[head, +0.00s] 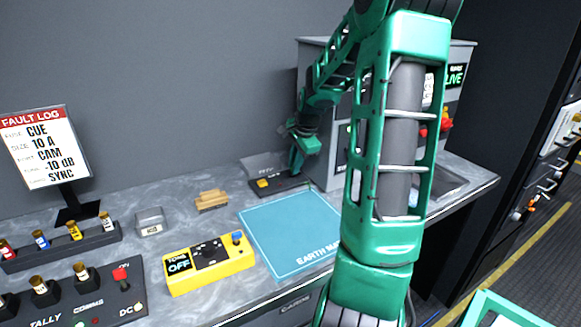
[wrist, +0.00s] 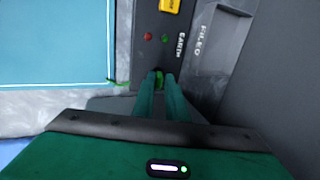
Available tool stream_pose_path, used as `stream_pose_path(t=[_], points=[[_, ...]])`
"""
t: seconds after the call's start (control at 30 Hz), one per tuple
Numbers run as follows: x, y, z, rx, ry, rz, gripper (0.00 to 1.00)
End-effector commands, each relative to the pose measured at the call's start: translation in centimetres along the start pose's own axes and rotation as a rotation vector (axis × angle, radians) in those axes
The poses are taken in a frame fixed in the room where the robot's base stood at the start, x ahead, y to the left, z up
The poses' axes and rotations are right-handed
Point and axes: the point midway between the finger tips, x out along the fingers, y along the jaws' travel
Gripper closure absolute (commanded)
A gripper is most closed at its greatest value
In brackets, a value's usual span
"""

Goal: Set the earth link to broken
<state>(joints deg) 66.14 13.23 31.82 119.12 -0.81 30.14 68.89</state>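The earth link panel (head: 291,181) is a dark strip on the bench, left of the grey cabinet. In the wrist view the panel (wrist: 145,55) bears the word EARTH, a red light (wrist: 148,36), a green light (wrist: 165,38) and a yellow block (wrist: 171,5). The link's position is unclear.
A blue earth mat (head: 290,232) lies left of the panel, with a green wire (wrist: 118,82) at its corner. A yellow tester (head: 209,264) reading OFF, a fuse rack (head: 62,246) and a tally panel (head: 85,300) stand further left. The grey cabinet (head: 318,115) blocks the right side.

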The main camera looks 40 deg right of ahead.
Motion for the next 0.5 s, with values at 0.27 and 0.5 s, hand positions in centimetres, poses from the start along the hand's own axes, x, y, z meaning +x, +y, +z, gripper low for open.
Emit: stream_pose_path(t=[0.27, 0.5], points=[[0.0, 0.1, 0.0, 0.000, -0.001, 0.003, 0.73], [-1.2, 0.0, 0.0, 0.000, 0.001, 0.003, 0.73]])
